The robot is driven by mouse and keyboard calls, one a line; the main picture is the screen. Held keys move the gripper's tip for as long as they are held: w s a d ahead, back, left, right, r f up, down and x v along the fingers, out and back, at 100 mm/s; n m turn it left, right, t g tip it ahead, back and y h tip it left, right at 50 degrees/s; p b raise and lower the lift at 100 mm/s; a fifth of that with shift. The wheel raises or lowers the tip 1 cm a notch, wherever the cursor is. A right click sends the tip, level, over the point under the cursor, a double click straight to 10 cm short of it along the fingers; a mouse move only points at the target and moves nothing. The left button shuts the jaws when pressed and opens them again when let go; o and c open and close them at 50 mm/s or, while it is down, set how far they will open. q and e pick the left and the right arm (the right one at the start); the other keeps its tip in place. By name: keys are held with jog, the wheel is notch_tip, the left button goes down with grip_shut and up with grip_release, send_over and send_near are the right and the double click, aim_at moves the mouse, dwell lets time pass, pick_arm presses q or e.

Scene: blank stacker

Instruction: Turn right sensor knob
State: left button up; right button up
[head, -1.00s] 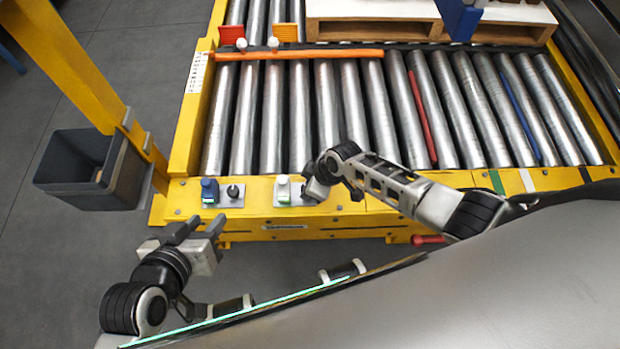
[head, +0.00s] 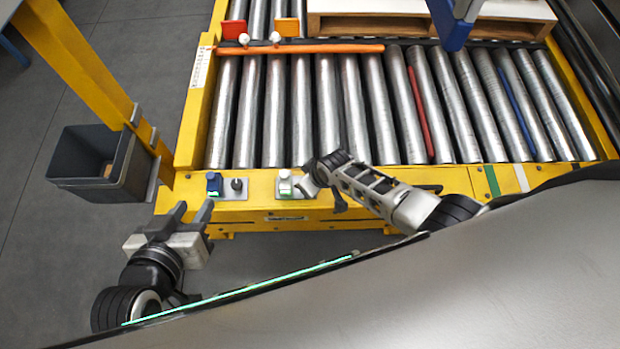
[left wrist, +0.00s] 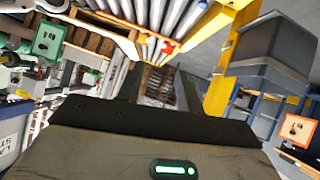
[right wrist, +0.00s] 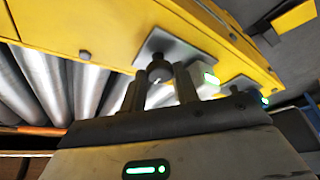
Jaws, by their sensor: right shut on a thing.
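The right sensor plate carries a white sensor with a green face (head: 285,183) on the yellow front rail. Its dark knob (right wrist: 158,71) shows between my fingers in the right wrist view; in the head view my gripper hides it. My right gripper (head: 308,184) is shut on this knob, its fingers (right wrist: 162,88) on either side of it. The left plate has a blue sensor (head: 214,184) and a black upright knob (head: 236,185). My left gripper (head: 191,211) is open and empty, in front of the rail below the blue sensor.
Metal rollers (head: 300,110) lie behind the yellow rail (head: 350,178). A dark bin (head: 95,170) hangs on a yellow post (head: 80,60) at the left. An orange bar (head: 310,48) crosses the rollers, and a pallet (head: 380,27) stands at the back.

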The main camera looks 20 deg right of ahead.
jog(key=o, duration=0.9)
jog(key=shift+o, duration=0.2)
pick_arm(q)
notch_tip(320, 180, up, 8)
jog(key=a+t+p, duration=0.1)
jog(key=p, duration=0.6)
jog(key=shift+s+a+f, duration=0.2)
jog(key=shift+s+a, duration=0.05)
jog(key=shift+s, duration=0.05)
pick_arm(e)
jog(key=v, duration=1.2)
